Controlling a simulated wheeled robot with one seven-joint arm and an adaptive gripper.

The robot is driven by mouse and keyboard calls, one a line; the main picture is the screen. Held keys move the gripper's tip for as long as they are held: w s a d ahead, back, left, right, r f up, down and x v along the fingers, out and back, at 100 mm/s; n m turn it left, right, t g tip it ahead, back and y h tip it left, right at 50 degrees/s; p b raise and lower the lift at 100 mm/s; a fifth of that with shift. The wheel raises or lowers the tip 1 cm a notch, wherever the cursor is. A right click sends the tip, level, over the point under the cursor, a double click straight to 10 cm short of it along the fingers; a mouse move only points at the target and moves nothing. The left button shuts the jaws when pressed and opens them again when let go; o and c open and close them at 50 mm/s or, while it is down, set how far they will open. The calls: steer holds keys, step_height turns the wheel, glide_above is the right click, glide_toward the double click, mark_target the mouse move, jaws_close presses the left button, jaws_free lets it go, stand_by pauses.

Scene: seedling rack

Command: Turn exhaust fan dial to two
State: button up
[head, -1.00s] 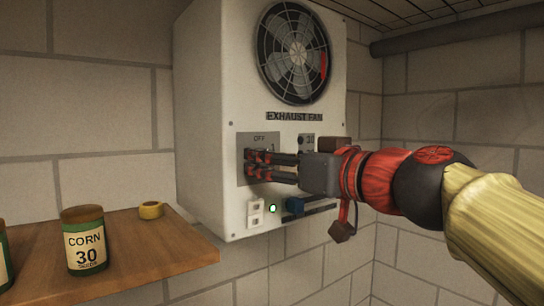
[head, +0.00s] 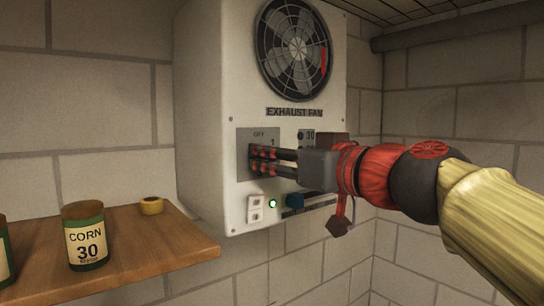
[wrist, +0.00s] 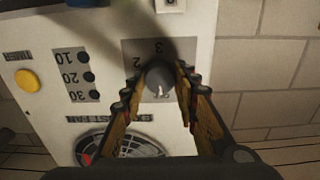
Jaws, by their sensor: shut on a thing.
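The exhaust fan dial (wrist: 160,78) is a dark round knob with a white mark, on a grey plate (wrist: 131,47) on the white fan unit (head: 205,120). In the wrist view the picture is upside down, and the mark is on the dial's lower part, toward the fan. The numbers 2 and 3 show above it; in the head view OFF and 1 show on the plate (head: 245,140). My gripper (head: 254,160) is shut on the dial, one finger on each side. In the head view the fingers hide the dial; in the wrist view they cover part of the plate.
The fan (head: 294,50) is above the plate. A wooden shelf (head: 140,245) with a corn can (head: 85,235) and yellow roll (head: 151,206) stands left. Timer buttons (wrist: 88,77) are nearby.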

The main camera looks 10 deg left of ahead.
steer(key=shift+c, duration=0.8)
steer(key=shift+m, duration=0.3)
steer(key=m, duration=2.3)
steer(key=shift+p, duration=0.35)
steer(key=shift+m, duration=0.3)
steer(key=o, duration=1.2)
